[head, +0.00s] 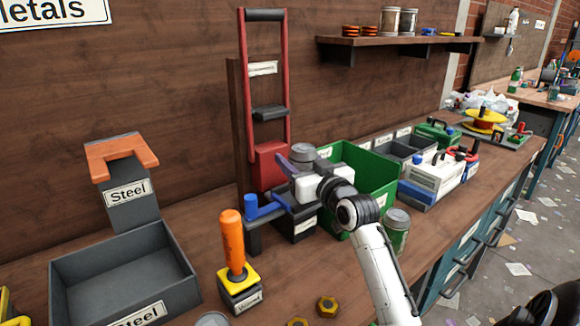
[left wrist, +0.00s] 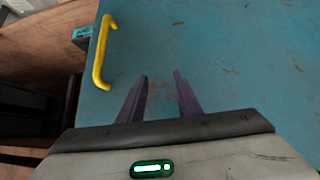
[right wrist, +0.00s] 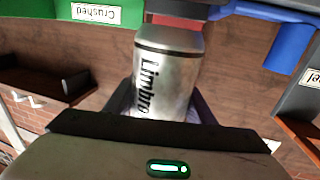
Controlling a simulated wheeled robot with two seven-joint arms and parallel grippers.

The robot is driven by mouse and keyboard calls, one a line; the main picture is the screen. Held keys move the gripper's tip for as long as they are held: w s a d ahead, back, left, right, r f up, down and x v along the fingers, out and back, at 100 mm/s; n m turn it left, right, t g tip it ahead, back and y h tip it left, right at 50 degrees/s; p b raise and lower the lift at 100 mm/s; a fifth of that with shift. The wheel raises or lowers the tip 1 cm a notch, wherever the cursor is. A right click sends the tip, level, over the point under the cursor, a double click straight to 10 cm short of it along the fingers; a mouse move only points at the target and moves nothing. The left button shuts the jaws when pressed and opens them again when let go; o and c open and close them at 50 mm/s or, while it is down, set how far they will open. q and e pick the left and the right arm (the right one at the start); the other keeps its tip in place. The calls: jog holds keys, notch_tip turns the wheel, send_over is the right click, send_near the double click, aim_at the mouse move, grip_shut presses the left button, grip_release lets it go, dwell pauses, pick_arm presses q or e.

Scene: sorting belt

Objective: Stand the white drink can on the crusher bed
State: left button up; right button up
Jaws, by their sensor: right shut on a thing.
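The white drink can (right wrist: 165,72) looks silvery white, with dark "Limbro" lettering, in the right wrist view. My right gripper (head: 287,166) is shut on it. In the head view the can's grey top (head: 302,149) shows behind the gripper, and it looks upright. The can crusher (head: 247,95) has a tall red frame with a black top bar and a red block low down. Its dark labelled base (head: 297,229) is partly hidden by my arm, and I cannot tell whether the can touches the bed. My left gripper (left wrist: 161,85) is open and empty.
A grey Steel bin (head: 85,262) is left. The left wrist view shows a blue panel with a yellow handle (left wrist: 103,50).

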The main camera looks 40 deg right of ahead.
jog(key=shift+w+d+f, duration=0.25)
jog(key=shift+w+f, duration=0.6)
jog(key=shift+f, duration=0.05)
jog(key=shift+w+d+f, duration=0.25)
jog(key=shift+w+f, duration=0.55)
jog(key=shift+f, duration=0.05)
jog(key=shift+f, duration=0.15)
jog(key=o, duration=1)
jog(key=shift+s, duration=0.1)
jog(key=v, duration=1.1)
jog(key=shift+s+r, duration=0.25)
jog(key=shift+s, duration=0.1)
